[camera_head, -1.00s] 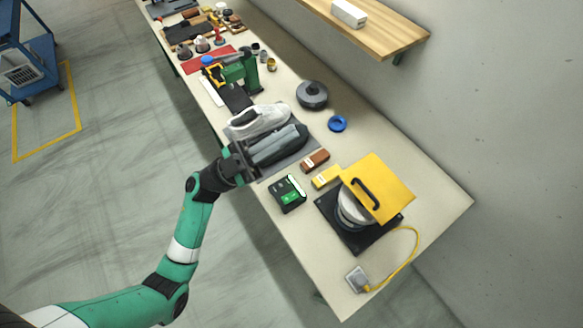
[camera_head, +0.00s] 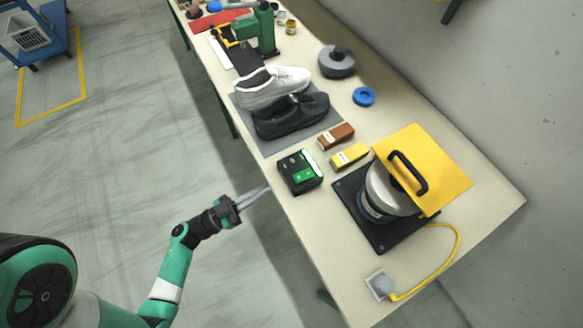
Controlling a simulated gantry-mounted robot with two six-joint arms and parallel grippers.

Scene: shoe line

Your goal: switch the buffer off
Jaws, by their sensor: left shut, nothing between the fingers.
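The buffer stands on the right end of the bench. It has a light grey round wheel (camera_head: 384,192) on a dark square base (camera_head: 385,235) and a yellow guard (camera_head: 440,175) with a black handle above it. A yellow cord (camera_head: 452,262) runs from it to a small grey box (camera_head: 380,284) at the bench's near end. The box has a round part on top; I cannot tell its setting or whether the wheel turns. My left gripper (camera_head: 262,191) is shut and empty, beside the bench's left edge, apart from the buffer and the box. My right gripper is not in view.
A black and green box (camera_head: 300,172) lies close to my left gripper. Brown (camera_head: 336,136) and yellow (camera_head: 350,155) small boxes lie behind it. A white shoe (camera_head: 270,88) and a black shoe (camera_head: 290,116) rest on a grey mat.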

